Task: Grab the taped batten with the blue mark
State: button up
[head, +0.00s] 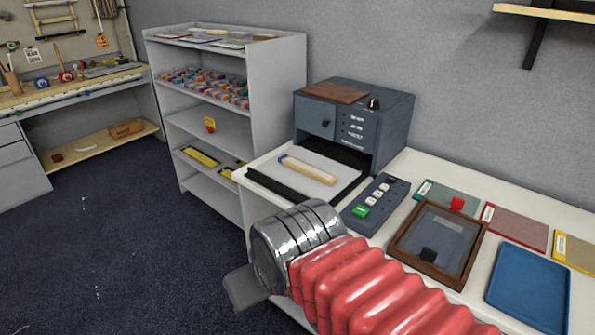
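A light wooden batten (308,169) with a blue mark at its left end lies on the pale tray (318,188) in front of the dark grey machine (362,118). It lies at a slant, and any tape on it is too small to make out. My arm, with red bellows and a shiny metal wrist, reaches in from the lower right. A flat grey part at its end, seemingly my gripper (246,288), is at the table's near left edge, in front of the tray and apart from the batten. Its fingers are mostly hidden, so its opening does not show.
A dark switch box (376,203) with a green button stands right of the tray. A wood-framed panel (438,245), blue tray (528,287) and coloured folders crowd the table's right side. A grey shelf unit (221,120) stands left behind the table; open floor lies left.

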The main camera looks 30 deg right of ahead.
aim_at(322, 177)
jog(key=u, duration=0.05)
jog(key=i, duration=1)
jog(key=z, duration=0.05)
